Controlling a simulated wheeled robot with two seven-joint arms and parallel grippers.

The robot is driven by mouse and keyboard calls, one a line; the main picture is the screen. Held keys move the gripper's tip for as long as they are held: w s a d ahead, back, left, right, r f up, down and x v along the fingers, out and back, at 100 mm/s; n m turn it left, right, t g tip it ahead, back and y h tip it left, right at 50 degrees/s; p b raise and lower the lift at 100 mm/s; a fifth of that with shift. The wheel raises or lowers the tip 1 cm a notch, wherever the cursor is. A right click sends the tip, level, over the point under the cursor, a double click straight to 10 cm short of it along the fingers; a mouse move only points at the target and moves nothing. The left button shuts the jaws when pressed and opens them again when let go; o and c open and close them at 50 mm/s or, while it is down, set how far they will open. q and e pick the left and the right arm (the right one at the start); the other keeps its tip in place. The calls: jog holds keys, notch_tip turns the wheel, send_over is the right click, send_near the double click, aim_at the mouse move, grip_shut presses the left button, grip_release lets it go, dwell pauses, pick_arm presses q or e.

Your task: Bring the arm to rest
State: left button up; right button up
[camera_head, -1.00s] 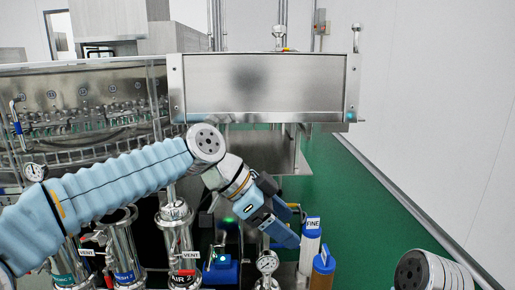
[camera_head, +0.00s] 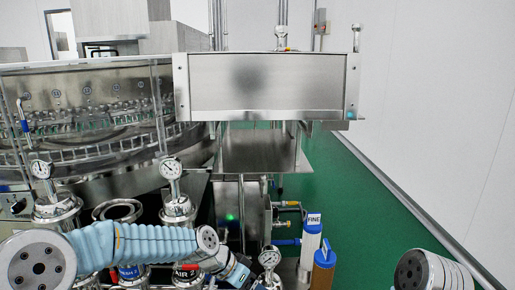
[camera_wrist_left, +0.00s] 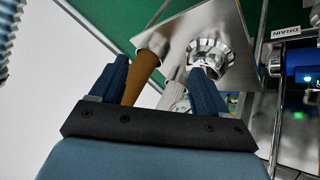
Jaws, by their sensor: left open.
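My left arm, in a pale blue ribbed sleeve, comes in low from the left in the head view. Its left gripper (camera_head: 243,277) is at the bottom edge, left of the pressure gauge (camera_head: 269,257), mostly cut off there. In the left wrist view the left gripper (camera_wrist_left: 160,88) shows two dark blue fingers spread apart with nothing held between them. Beyond the fingers are a brown cylinder (camera_wrist_left: 146,66) and a metal fitting (camera_wrist_left: 209,57). Of my right arm only a grey link shows at the lower right of the head view; its gripper is not in view.
The steel rotary washer (camera_head: 90,150) fills the left. A steel box (camera_head: 266,85) stands at the centre back. A white filter cylinder marked FINE (camera_head: 311,245) and a brown one (camera_head: 322,275) stand right of the gauge. Green floor (camera_head: 375,215) is clear to the right.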

pick_arm(q)
jog(key=s+a+f+n+y, duration=0.1)
jog(key=s+a+f+n, duration=0.15)
jog(key=f, duration=0.45)
jog(key=s+a+f+n, duration=0.2)
jog(key=a+f, duration=0.1)
jog(key=f, duration=0.5)
jog(key=s+a+f+n+g+y+b, duration=0.1)
jog(key=s+a+f+n, duration=0.3)
jog(key=s+f, duration=0.55)
jog(key=s+a+f+n+y, duration=0.1)
jog(key=s+a+f+n, duration=0.3)
jog(key=s+f, duration=0.55)
jog(key=w+d+m+b, duration=0.1)
jog(key=w+d+b, duration=0.1)
jog(key=b, duration=0.2)
jog(key=shift+d, duration=0.1)
